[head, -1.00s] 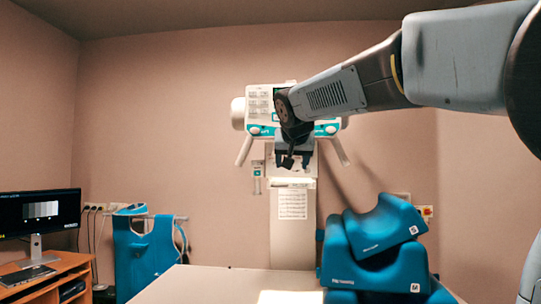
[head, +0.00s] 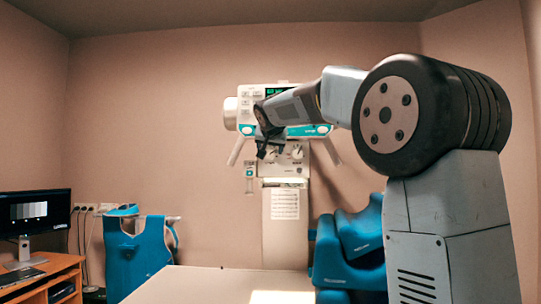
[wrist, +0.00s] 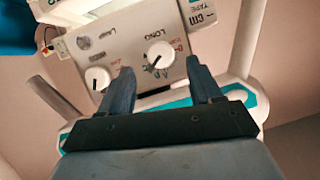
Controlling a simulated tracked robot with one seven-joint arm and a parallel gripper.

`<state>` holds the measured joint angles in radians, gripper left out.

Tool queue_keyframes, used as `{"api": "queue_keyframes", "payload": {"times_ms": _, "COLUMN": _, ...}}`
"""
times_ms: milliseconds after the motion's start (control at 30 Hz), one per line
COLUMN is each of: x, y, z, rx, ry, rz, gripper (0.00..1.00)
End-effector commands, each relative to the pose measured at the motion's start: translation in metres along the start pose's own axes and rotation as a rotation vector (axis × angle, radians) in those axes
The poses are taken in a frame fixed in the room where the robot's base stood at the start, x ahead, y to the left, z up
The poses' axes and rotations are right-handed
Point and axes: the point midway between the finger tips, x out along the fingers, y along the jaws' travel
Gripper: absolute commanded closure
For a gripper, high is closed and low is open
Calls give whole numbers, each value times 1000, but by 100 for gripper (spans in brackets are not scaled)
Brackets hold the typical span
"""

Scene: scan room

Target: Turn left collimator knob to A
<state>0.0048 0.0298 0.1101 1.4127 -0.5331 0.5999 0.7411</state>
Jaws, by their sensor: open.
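The collimator (head: 290,100) is the white box with a teal band on the wall column. On its lower panel (wrist: 125,52) are two white round knobs; the wrist view looks upside down against the head view. The left knob shows in the wrist view (wrist: 160,55), with letters and a dark line by it. The other knob (wrist: 97,78) is to its left there; in the head view it is on the right (head: 297,152). My gripper (wrist: 160,66) is open and empty. Its fingertips flank the left knob in the picture; I cannot tell the gap in depth.
Slanted handles (head: 236,150) hang on both sides of the collimator. A small device (head: 249,178) hangs left of the panel. Below are a white table (head: 200,285) and blue cushions (head: 345,245). A monitor (head: 35,213) stands at far left.

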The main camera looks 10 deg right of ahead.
Motion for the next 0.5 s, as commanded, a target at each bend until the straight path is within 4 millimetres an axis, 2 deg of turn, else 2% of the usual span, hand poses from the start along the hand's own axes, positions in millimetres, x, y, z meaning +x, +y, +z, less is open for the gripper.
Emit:
{"api": "queue_keyframes", "payload": {"times_ms": 33, "x": 11, "y": 0, "z": 1, "rx": 0, "ry": -2, "rz": 1, "gripper": 36}}
{"api": "queue_keyframes", "payload": {"times_ms": 200, "x": 34, "y": 0, "z": 1, "rx": 0, "ry": -2, "rz": 0, "gripper": 36}}
{"api": "queue_keyframes", "payload": {"times_ms": 500, "x": 53, "y": -1, "z": 0, "rx": 0, "ry": 0, "rz": -1, "gripper": 36}}
